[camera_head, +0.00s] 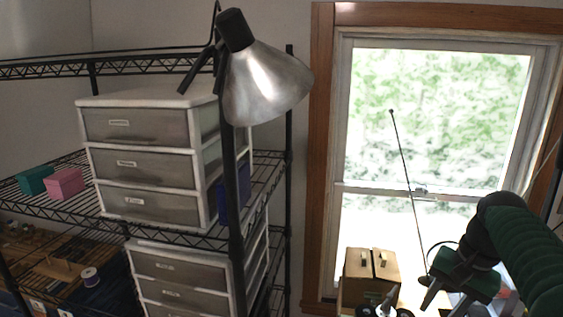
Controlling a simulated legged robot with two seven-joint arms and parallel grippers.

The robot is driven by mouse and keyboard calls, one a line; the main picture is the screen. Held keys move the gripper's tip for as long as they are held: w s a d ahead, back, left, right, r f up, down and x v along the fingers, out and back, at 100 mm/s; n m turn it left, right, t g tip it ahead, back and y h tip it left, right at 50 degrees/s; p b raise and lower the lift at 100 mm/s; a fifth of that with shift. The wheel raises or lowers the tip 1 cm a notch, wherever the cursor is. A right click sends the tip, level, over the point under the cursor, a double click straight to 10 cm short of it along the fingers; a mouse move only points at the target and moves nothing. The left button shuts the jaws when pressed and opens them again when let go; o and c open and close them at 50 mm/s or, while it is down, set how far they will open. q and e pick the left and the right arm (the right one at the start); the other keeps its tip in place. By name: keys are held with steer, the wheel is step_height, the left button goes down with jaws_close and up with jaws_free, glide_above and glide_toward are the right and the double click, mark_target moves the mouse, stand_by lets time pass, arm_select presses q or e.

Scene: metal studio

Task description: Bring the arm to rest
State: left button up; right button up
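My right arm (521,255), green and black, comes in from the lower right corner. Its gripper (440,307) points down and to the left, low in front of the window. Two dark fingers show apart, with nothing visible held between them. The fingertips are near the bottom edge, among small objects that are hard to make out. My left arm and gripper are not in view.
A black wire shelf (60,207) on the left holds a drawer unit (150,150), a teal block (35,180) and a pink block (64,183). A metal lamp (265,85) hangs at its front. A brown box (358,276) stands below the window (440,110), left of my gripper.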

steer(key=s+a+f+n+h+b, duration=0.1)
steer(key=s+a+f+n+b, duration=0.2)
steer(key=f, duration=0.8)
steer(key=s+a+f+n+b, duration=0.15)
steer(key=a+f+b, duration=0.35)
steer(key=f, duration=0.5)
steer(key=s+a+f+n+t+b, duration=0.1)
steer(key=s+a+f+n+b, duration=0.1)
steer(key=s+a+f, duration=0.4)
steer(key=s+f+n, duration=0.1)
steer(key=s+f, duration=0.3)
steer(key=f, duration=0.2)
steer(key=shift+s+f, duration=0.15)
steer(key=shift+f, duration=0.25)
steer(key=shift+d+n, duration=0.15)
steer(key=shift+n, duration=0.1)
